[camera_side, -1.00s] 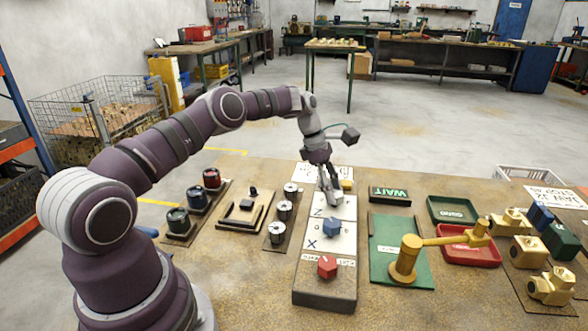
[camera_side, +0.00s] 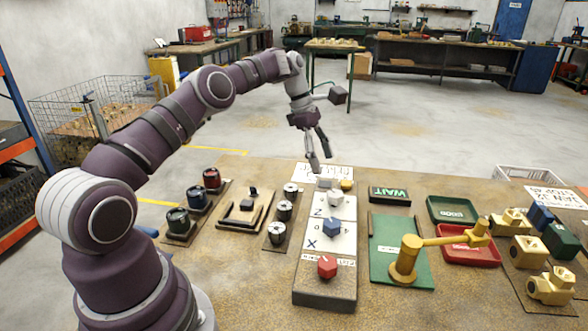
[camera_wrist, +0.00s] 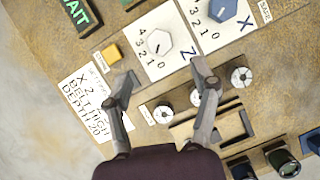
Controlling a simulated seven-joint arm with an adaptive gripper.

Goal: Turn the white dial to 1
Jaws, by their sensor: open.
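I cannot read surely which number the mark meets. My gripper (camera_side: 320,162) is open and empty, raised above the block's far end, apart from the dial. In the wrist view its fingers (camera_wrist: 165,78) are spread below the dial.
A yellow button (camera_wrist: 113,53) is beside the Z plate. A written note (camera_wrist: 86,103) lies beyond the block. Several silver-topped knobs (camera_side: 284,210) stand left of the block. The green WAIT sign (camera_side: 389,195) and a brass lever (camera_side: 408,260) are to the right.

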